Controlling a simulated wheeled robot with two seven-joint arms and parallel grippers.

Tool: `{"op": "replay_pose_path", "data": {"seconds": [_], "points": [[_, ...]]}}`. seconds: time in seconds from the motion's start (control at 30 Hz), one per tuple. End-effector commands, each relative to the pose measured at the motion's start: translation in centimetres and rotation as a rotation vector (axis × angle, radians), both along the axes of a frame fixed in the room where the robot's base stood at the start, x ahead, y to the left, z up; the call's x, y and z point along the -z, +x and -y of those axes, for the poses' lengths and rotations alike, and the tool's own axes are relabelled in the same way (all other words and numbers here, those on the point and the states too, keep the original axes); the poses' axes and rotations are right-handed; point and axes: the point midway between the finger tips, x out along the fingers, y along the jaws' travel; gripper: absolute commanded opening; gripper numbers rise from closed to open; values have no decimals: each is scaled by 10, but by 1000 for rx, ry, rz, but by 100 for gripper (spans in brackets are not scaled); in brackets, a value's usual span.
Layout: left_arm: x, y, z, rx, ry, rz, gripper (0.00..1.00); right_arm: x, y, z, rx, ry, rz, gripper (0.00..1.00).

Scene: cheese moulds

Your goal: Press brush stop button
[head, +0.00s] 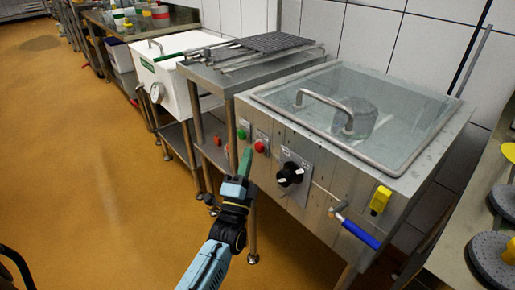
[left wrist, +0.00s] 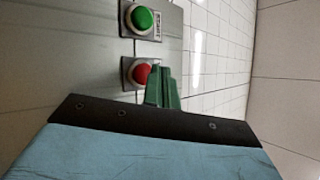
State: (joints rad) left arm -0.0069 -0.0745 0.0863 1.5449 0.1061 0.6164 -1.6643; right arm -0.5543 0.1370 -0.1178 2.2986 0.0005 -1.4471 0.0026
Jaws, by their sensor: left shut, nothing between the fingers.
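The steel machine (head: 225,101) has a green button (head: 241,134) and a red button (head: 260,147) on its front panel. My left gripper (head: 246,158) is shut and empty, its green fingers close in front of the panel, just left of and below the red button. In the left wrist view, the green button (left wrist: 142,18) is above the red button (left wrist: 141,73). The green fingertips (left wrist: 161,86) overlap the red button's right edge there. I cannot tell whether they touch it. My right gripper is not in view.
A black knob (head: 289,175), a blue-handled valve (head: 360,235) and a yellow part (head: 380,200) stick out from the machine's front. A clear lid with a metal handle (head: 322,101) covers its top. A steel table with racks (head: 270,42) stands at left. The floor in front is clear.

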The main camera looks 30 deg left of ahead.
Motion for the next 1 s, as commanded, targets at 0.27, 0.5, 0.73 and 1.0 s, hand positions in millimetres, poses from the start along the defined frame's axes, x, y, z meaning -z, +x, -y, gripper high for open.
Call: {"op": "replay_pose_path", "data": {"seconds": [0.27,0.5,0.73,1.0], "points": [[-1,6,2,0,-1,1,0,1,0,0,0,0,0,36],[0,8,3,0,0,0,0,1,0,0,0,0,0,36],[0,8,3,0,0,0,0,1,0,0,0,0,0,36],[0,11,5,0,0,0,0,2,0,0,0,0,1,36]]}}
